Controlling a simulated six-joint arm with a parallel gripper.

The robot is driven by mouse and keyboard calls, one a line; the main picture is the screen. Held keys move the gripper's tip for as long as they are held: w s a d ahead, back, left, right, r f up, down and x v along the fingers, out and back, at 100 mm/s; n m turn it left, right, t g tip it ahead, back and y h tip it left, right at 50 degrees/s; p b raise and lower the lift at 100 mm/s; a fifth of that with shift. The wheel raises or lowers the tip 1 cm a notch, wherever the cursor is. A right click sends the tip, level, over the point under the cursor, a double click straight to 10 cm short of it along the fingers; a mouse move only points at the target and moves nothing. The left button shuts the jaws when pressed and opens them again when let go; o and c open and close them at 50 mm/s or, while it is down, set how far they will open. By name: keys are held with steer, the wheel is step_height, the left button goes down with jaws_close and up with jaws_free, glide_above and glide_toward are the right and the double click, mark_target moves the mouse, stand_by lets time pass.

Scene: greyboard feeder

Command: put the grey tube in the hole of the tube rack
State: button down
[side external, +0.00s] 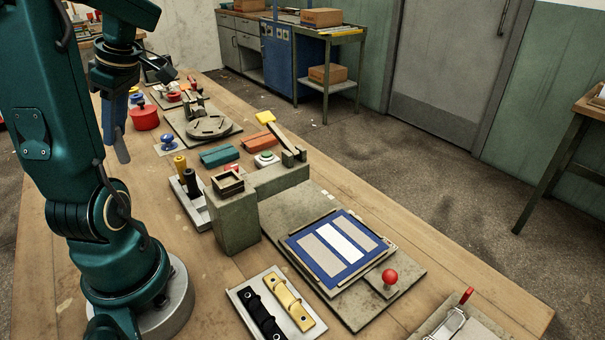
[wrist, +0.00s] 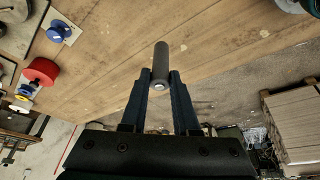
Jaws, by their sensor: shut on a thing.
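My gripper (side external: 117,128) is shut on the grey tube (side external: 123,152) and holds it above the table at the left of the side view. The tube hangs down from the fingers, slightly tilted in the picture. In the wrist view the tube (wrist: 161,62) sticks out between the two fingertips (wrist: 160,78). The tube rack (side external: 202,214) is a pale grey block on the table, to the right of and lower than the gripper. The rack is not seen in the wrist view.
A grey feeder block (side external: 236,222) stands close to the rack's right side. A blue knob (side external: 167,140) and a red cylinder (side external: 145,120) are near the gripper. Orange and teal blocks lie behind the rack. Bare wood lies left of the rack.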

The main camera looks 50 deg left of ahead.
steer(key=s+d+m, duration=0.1)
steer(key=s+d, duration=0.1)
steer(key=d, duration=0.5)
steer(key=shift+m+t+y, duration=0.3)
steer(key=shift+m+t, duration=0.1)
steer(key=shift+m, duration=0.3)
steer(key=shift+w+d+f, duration=0.8)
steer(key=shift+w+f, duration=0.9)
steer(key=shift+w, duration=0.3)
steer(key=shift+w+d+f, duration=0.75)
steer(key=shift+w+f, duration=0.95)
steer(key=shift+w, duration=0.35)
steer(key=shift+w+d+f, duration=0.8)
steer(key=shift+w+f, duration=0.9)
steer(key=shift+w, duration=0.3)
steer(key=shift+f, duration=0.25)
steer(key=c, duration=0.7)
jaws_free()
steer(key=shift+o, duration=0.2)
